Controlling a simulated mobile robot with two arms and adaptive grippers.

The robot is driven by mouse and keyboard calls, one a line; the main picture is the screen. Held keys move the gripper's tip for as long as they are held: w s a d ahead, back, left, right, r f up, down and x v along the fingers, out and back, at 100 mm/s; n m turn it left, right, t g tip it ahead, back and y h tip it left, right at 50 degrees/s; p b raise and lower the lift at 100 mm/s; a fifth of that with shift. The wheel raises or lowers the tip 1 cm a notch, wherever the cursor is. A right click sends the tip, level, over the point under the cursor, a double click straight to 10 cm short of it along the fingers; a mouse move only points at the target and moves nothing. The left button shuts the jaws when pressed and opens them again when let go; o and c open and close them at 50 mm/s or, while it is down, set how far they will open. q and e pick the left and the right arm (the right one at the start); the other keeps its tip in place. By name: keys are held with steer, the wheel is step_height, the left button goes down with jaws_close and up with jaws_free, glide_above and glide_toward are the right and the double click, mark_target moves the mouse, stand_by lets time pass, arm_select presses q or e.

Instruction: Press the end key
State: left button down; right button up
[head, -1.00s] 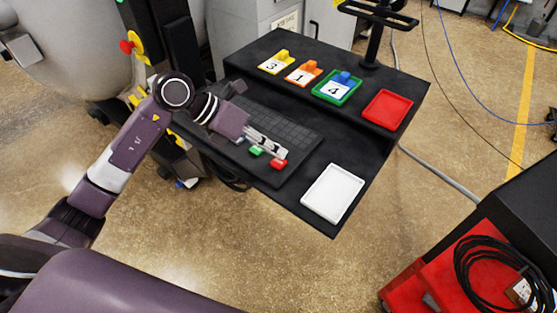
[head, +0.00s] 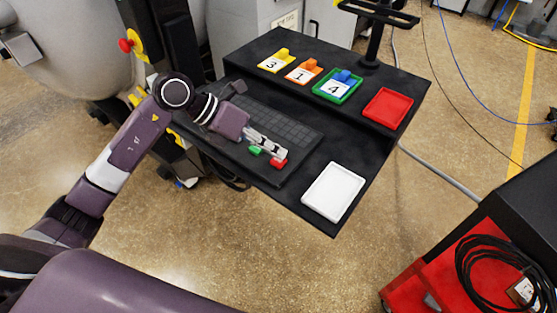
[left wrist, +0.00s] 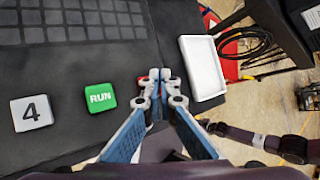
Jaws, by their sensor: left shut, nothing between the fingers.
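The red key (head: 279,163), which I take for the end key, is at the near right corner of the black keyboard (head: 290,128). My left gripper (head: 284,154) is shut and empty, with its fingertips over or just beside the red key. In the left wrist view the fingers (left wrist: 160,76) hide most of the red key (left wrist: 142,81), and its label cannot be read. Whether the tips touch it I cannot tell. The green RUN key (left wrist: 100,97) is left of the fingers, with a white key marked 4 (left wrist: 32,113) beyond it.
A white tray (head: 333,192) lies right of the keyboard on the black desk. Numbered blocks, including the yellow 3 (head: 276,61) and orange 1 (head: 304,72), stand on the raised shelf with a green tray (head: 338,86) and a red tray (head: 388,108).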

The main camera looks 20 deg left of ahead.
mark_target(275, 160)
arm_select(q)
steer(key=shift+f+b, duration=0.4)
steer(key=shift+f, duration=0.15)
stand_by(0.7)
steer(key=shift+r, duration=0.1)
steer(key=shift+r+p, duration=0.55)
steer(key=shift+r, duration=0.25)
steer(key=shift+r+p, duration=1.65)
steer(key=shift+r, duration=0.9)
